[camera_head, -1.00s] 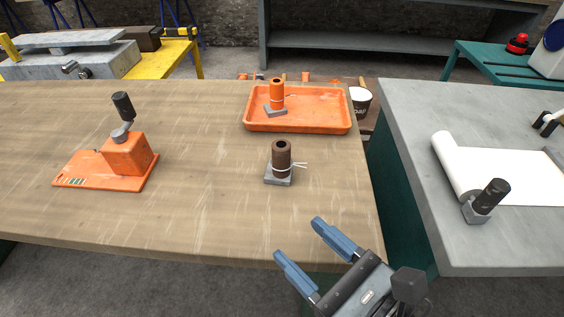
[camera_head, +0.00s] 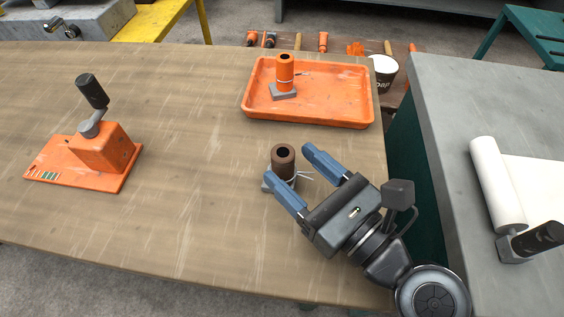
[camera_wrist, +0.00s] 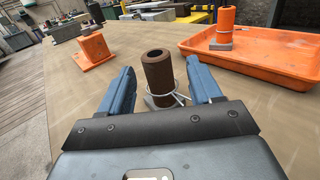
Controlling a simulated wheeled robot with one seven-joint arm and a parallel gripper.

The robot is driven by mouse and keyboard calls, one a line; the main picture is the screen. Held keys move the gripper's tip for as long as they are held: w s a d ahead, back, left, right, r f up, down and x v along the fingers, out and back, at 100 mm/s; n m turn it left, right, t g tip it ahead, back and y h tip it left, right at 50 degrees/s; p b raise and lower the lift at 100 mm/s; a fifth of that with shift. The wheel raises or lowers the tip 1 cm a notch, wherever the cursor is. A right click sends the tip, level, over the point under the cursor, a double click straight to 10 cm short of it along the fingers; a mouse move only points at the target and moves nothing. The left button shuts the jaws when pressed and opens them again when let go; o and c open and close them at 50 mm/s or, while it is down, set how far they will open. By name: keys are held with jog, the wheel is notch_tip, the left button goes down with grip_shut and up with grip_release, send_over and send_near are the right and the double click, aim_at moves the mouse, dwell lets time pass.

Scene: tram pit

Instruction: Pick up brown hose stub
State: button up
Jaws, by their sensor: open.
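The brown hose stub (camera_head: 283,160) stands upright on a grey base plate (camera_head: 268,184) on the wooden table, with a pale tie around its lower part. In the wrist view the brown hose stub (camera_wrist: 158,75) shows its dark open top and stands ahead, roughly midway between the fingers. My gripper (camera_head: 299,171) is open, its two blue fingers pointing at the stub. In the head view one finger overlaps the base's front and the other is right of the stub. In the wrist view my gripper (camera_wrist: 158,82) shows nothing held; I cannot tell if a finger touches the stub.
An orange tray (camera_head: 330,115) behind holds an orange hose stub (camera_head: 286,75) on a grey base. An orange block fixture with a black handle (camera_head: 95,150) stands at the left. A grey bench with a white paper roll (camera_head: 496,185) is across a gap at right. Table around the stub is mostly clear.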

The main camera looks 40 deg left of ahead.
aim_at(275, 150)
jog(key=shift+w+a+r+p, duration=0.1)
jog(key=shift+w+a+p, duration=0.1)
jog(key=shift+a, duration=1.15)
jog(key=shift+w+a+r+p, duration=0.1)
jog(key=shift+w+a, duration=0.1)
jog(key=shift+a, duration=1.15)
jog(key=shift+c, duration=0.5)
jog(key=c, duration=1)
jog(key=shift+r, duration=0.1)
